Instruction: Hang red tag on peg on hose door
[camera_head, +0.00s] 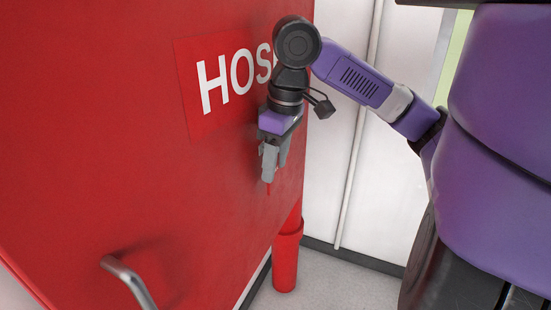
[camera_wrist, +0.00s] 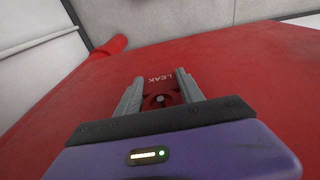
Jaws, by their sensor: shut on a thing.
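A red tag (camera_wrist: 160,88) with white lettering "LEAK", upside down in the wrist view, sits between the two grey fingers of my gripper (camera_wrist: 159,76). My gripper is shut on it. In the head view my gripper (camera_head: 268,175) points down close to the red hose door (camera_head: 110,140), below its "HOS" sign, and a small red bit of the tag shows at the fingertips. In the wrist view a small pale round end, likely the peg (camera_wrist: 160,98), shows in a dark spot at the tag. I cannot tell whether the tag is around it.
A metal handle (camera_head: 128,280) sticks out from the door at lower left. A red pipe (camera_head: 286,258) stands on the floor near the door's lower right edge. A white wall (camera_head: 340,130) is to the right. Grey floor (camera_head: 340,285) is open in front of it.

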